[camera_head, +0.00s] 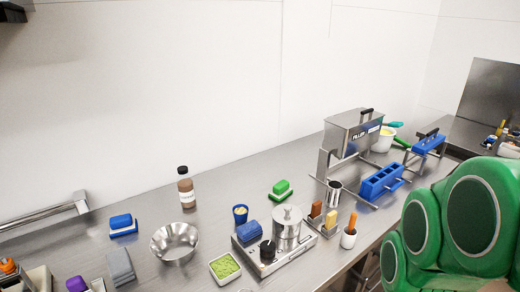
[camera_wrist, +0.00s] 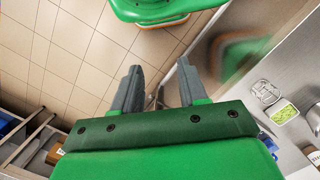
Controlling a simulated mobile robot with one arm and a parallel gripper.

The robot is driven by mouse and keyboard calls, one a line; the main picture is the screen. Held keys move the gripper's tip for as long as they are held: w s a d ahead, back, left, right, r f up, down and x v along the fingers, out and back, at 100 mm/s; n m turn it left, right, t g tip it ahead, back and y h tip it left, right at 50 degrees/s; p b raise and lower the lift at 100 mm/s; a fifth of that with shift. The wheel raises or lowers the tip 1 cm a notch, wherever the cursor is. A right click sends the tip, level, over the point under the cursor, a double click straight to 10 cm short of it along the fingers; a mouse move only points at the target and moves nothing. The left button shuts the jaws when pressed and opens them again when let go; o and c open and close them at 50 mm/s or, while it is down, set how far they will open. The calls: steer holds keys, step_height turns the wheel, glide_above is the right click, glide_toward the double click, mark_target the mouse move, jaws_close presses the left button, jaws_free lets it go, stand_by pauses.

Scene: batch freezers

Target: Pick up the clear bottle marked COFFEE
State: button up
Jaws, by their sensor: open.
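A clear bottle (camera_head: 185,188) with a black cap and brown contents stands upright on the steel counter, near the wall at left of centre in the head view. Its label is too small to read. My gripper (camera_wrist: 158,88) shows in the wrist view with its two grey fingers apart and nothing between them. It points over the tiled floor beside the counter, away from the bottle. The bottle does not show in the wrist view, and the gripper does not show in the head view.
A steel bowl (camera_head: 174,242) stands just in front of the bottle, with a blue brush (camera_head: 122,224) to its left. A blue cup (camera_head: 240,214), a lidded steel pot (camera_head: 287,228) and a green-filled tray (camera_head: 225,267) stand to the right. Counter around the bottle is clear.

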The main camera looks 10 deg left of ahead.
steer(key=o, duration=0.9)
steer(key=shift+w, duration=0.1)
